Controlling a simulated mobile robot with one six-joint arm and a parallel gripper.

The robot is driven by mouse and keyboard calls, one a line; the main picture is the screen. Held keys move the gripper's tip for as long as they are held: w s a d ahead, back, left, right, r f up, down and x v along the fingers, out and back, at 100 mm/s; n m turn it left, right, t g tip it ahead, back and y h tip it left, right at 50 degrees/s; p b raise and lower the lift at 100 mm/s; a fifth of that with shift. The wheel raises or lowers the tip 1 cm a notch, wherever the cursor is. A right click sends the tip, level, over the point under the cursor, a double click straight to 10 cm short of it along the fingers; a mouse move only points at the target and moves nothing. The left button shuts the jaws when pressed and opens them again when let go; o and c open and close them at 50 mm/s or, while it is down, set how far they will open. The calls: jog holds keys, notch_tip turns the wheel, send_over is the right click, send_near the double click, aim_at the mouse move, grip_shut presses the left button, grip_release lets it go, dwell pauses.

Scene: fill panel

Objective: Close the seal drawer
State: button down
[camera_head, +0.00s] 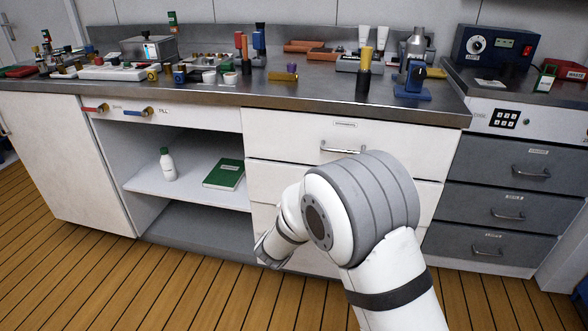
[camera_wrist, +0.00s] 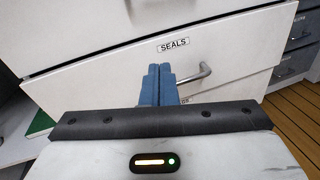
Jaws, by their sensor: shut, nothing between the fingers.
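The seal drawer is the white drawer front (camera_wrist: 235,68) with a "SEALS" label (camera_wrist: 173,45) near its top edge in the wrist view. Its metal bar handle (camera_wrist: 195,77) is just below the label, partly hidden by my gripper. My gripper (camera_wrist: 159,69) is shut and empty, its blue fingers together in front of the drawer, left of the handle's visible end. I cannot tell whether the fingers touch the front. A dark line runs along the drawer's top edge; how far it stands out is unclear. In the head view my arm hides most of the lower white drawers.
A white top drawer (camera_head: 346,139) is above, under the crowded steel worktop (camera_head: 290,97). An open shelf (camera_head: 190,187) on the left holds a white bottle (camera_head: 167,164) and a green book (camera_head: 224,174). Grey drawers (camera_head: 497,210) stand at right. The wooden floor (camera_head: 80,280) in front is clear.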

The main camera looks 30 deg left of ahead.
jog(key=s+a+f+n+y, duration=0.2)
jog(key=s+a+n+y, duration=0.15)
jog(key=a, duration=0.45)
jog(key=b, duration=0.3)
send_near(293, 168)
jog(key=shift+n+y, duration=0.25)
jog(key=x, duration=0.5)
jog(key=shift+w+d, duration=0.2)
jog(key=shift+w, duration=0.25)
jog(key=shift+w+a+r, duration=0.15)
jog(key=shift+w, duration=0.35)
jog(key=shift+w+b, duration=0.4)
jog(key=shift+w, duration=0.35)
jog(key=shift+w+r, duration=0.25)
jog(key=shift+s+a+r, duration=0.1)
jog(key=shift+a+r, duration=0.05)
